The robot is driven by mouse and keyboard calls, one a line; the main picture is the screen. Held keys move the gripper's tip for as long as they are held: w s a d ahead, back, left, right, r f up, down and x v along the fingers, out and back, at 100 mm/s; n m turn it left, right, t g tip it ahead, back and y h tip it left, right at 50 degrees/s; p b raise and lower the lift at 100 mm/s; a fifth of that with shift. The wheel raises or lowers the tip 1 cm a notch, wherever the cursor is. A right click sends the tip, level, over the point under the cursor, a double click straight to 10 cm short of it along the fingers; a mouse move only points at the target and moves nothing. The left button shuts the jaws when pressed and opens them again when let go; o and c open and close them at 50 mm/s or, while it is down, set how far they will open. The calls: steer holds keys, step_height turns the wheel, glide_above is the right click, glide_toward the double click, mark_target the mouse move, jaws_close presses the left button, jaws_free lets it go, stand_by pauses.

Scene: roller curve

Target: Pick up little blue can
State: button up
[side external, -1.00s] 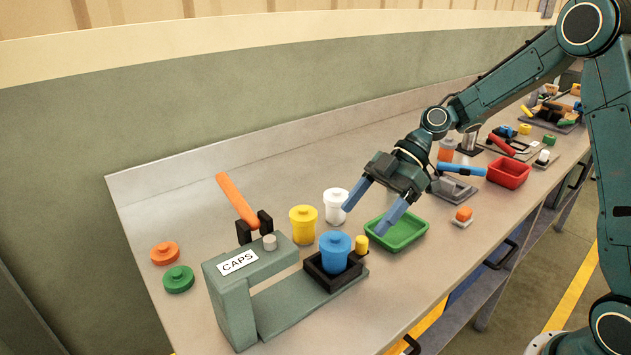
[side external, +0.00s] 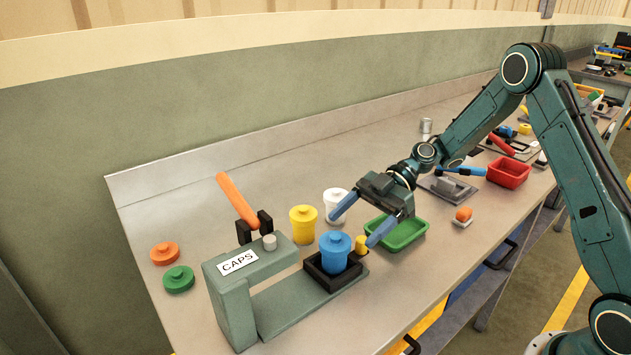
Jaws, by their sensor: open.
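The little blue can (side external: 335,254) stands upright with its lid on, in a black square holder (side external: 318,276) on the base of the green caps press (side external: 232,298). My gripper (side external: 356,229) is open and empty, with blue fingers. In the picture its fingers are just above and to the right of the blue can, one near the white can and one near the small yellow knob (side external: 361,245). I see no contact with the blue can.
A yellow can (side external: 303,225) and a white can (side external: 335,203) stand behind the blue can. The orange lever (side external: 236,199) rises from the press. A green tray (side external: 414,238) lies to the right. Orange and green lids (side external: 179,279) lie at left.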

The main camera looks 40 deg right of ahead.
mark_target(335, 243)
steer(key=shift+x, duration=3.15)
steer(key=c, duration=1.5)
steer(key=shift+o, duration=0.2)
steer(key=shift+r, duration=0.1)
steer(key=shift+r, duration=4.9)
